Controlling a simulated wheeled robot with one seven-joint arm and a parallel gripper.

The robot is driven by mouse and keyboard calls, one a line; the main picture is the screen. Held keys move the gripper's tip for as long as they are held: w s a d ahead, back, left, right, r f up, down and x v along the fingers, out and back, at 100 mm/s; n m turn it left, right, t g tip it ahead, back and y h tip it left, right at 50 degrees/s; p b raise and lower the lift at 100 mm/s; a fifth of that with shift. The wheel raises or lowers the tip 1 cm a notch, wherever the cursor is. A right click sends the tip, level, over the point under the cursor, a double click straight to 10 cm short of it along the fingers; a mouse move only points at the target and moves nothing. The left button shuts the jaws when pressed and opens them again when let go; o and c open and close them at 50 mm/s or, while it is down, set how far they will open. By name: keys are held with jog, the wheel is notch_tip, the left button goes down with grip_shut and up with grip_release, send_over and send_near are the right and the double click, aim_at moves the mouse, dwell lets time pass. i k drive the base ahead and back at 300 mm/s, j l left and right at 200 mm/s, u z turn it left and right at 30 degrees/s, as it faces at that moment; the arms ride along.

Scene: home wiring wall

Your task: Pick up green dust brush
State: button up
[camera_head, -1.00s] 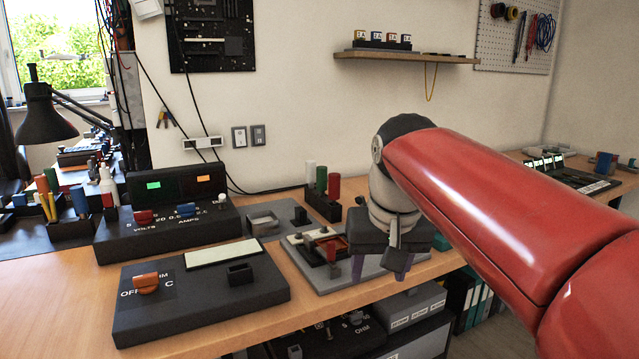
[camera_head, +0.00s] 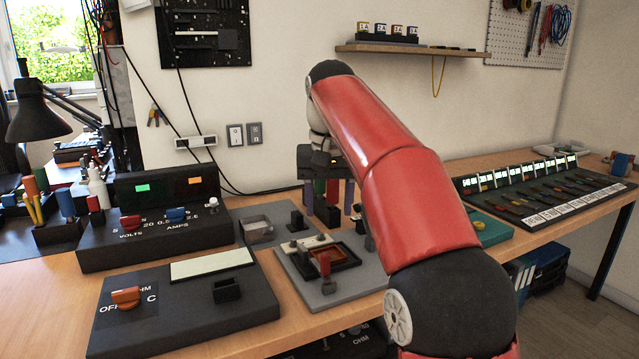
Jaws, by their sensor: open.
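A green upright handle (camera_head: 320,186), which looks like the green dust brush, stands in a small dark holder (camera_head: 327,214) at the back of the bench. A red handle (camera_head: 333,190) stands just right of it. My gripper (camera_head: 328,206) points down at this holder, its purple fingers apart. One finger shows to the left of the green handle and one to the right of the red handle. The gripper's body hides the handles' tops. I cannot tell whether the fingers are around the green handle or in front of it.
A grey board with a red-brown tray (camera_head: 330,256) lies in front of the holder. Dark meter boxes (camera_head: 185,300) fill the bench's left side. A shelf (camera_head: 410,49) hangs on the wall above. A long dark tool rack (camera_head: 545,188) lies at the right.

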aim_at(320, 185)
jog(key=i, duration=0.85)
